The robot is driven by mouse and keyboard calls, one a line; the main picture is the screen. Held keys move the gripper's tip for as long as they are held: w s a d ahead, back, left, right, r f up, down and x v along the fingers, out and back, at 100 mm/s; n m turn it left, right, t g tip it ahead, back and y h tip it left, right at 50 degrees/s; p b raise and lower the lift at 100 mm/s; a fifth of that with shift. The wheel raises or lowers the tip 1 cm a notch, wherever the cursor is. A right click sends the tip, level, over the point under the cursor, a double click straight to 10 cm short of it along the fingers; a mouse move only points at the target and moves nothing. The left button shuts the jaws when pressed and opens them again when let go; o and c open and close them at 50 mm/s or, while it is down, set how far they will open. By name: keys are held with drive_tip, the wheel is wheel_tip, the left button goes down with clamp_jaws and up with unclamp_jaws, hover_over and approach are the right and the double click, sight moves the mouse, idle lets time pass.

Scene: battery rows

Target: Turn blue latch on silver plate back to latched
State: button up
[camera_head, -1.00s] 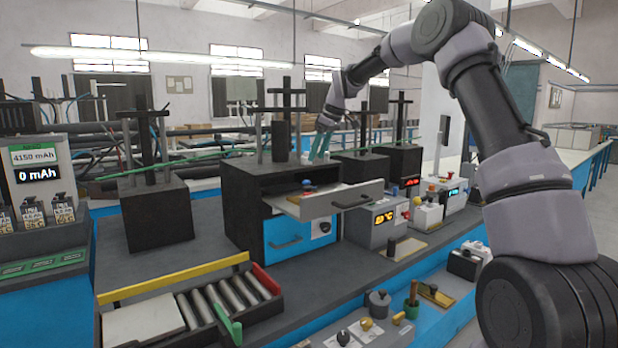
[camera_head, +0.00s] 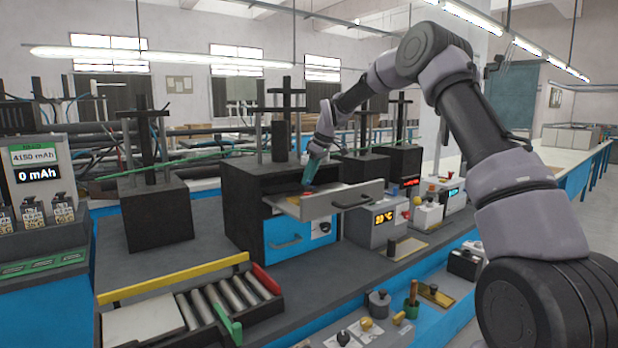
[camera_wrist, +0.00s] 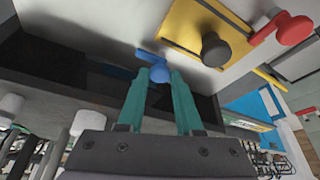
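The blue latch (camera_wrist: 150,62) is on the bare silver plate (camera_wrist: 105,22) in the wrist view, a round knob with a short arm. My gripper (camera_wrist: 168,74) has teal fingers pointing at it. The fingers are apart, with a visible gap, and the left fingertip overlaps the latch's lower end. I cannot tell whether they touch. In the head view my gripper (camera_head: 309,183) points down over the pulled-out drawer (camera_head: 322,206) and hides the latch there.
A red latch (camera_wrist: 284,28) and a black knob (camera_wrist: 215,48) on a yellow plate (camera_wrist: 187,18) are close by on the right in the wrist view. A black post stand (camera_head: 281,125) rises behind the drawer. A temperature box (camera_head: 378,222) stands at its right.

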clamp_jaws()
drive_tip(key=shift+m, duration=0.3)
drive_tip(key=m, duration=0.1)
drive_tip(key=m+t+h, duration=0.1)
drive_tip(key=shift+s+a+m, duration=0.15)
drive_tip(key=shift+a+m, duration=0.05)
drive_tip(key=shift+m, duration=0.2)
drive_tip(key=m, duration=0.2)
drive_tip(key=m+h, duration=0.1)
drive_tip(key=m, duration=0.1)
drive_tip(key=shift+a+m+t+h, duration=0.2)
drive_tip(key=shift+m+t+h, duration=0.1)
drive_tip(key=shift+t, duration=0.1)
drive_tip(key=m+h, duration=0.1)
drive_tip(key=m, duration=0.1)
drive_tip(key=m+h, duration=0.1)
drive_tip(key=m, duration=0.2)
drive_tip(key=shift+a, duration=0.2)
drive_tip(key=shift+m+g+h, duration=0.3)
drive_tip(key=shift+m+h, duration=0.6)
drive_tip(key=shift+m, duration=1.5)
drive_tip(key=shift+a, duration=0.1)
drive_tip(key=o, duration=0.7)
unclamp_jaws()
drive_tip(key=shift+c, duration=0.2)
